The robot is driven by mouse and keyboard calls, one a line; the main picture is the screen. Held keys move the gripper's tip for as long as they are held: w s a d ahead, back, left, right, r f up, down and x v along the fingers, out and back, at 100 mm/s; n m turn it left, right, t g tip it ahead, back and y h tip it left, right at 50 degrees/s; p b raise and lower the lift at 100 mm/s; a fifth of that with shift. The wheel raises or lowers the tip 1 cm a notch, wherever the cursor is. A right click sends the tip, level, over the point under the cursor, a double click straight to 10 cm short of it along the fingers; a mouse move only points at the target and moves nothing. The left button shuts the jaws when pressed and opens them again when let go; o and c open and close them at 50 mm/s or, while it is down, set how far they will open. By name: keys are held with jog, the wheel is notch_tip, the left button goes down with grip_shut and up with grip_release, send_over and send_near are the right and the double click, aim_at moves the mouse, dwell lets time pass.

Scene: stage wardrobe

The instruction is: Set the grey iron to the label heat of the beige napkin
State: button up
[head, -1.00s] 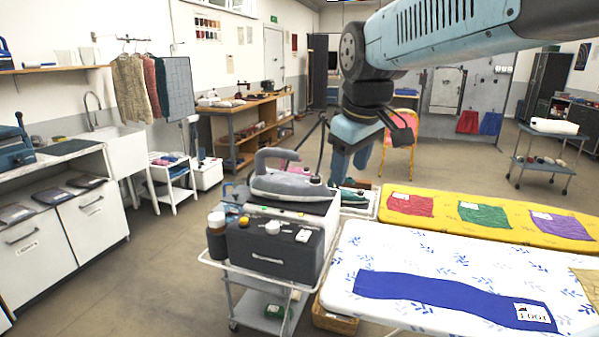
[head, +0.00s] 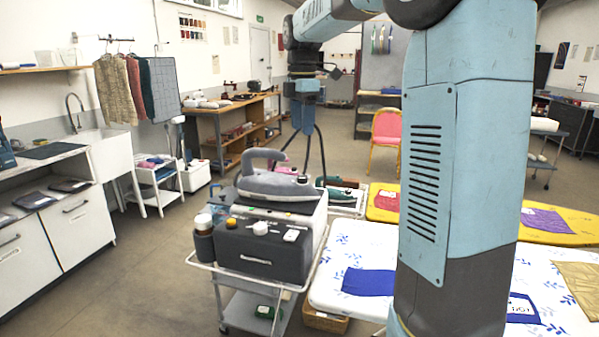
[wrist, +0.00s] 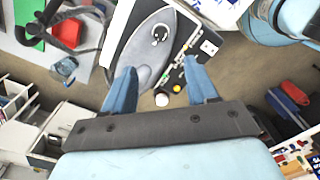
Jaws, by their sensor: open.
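The grey iron (head: 280,187) rests on top of a dark steam station (head: 262,252) on a trolley. In the wrist view the iron (wrist: 147,62) lies beyond my fingers, with a small round white-rimmed part on it.
My arm hides much of the white ironing board (head: 347,235) and part of the blue cloth (head: 369,282). A yellow board (head: 560,230) with cloths stands behind. A green iron (head: 337,182) sits right of the station. Floor on the left is clear.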

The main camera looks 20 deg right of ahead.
aim_at(302, 176)
notch_tip(302, 176, down, 14)
jog(key=shift+r, duration=0.1)
dwell(0.5)
jog(key=c, duration=1)
jog(key=shift+a, duration=0.1)
jog(key=shift+c, duration=0.3)
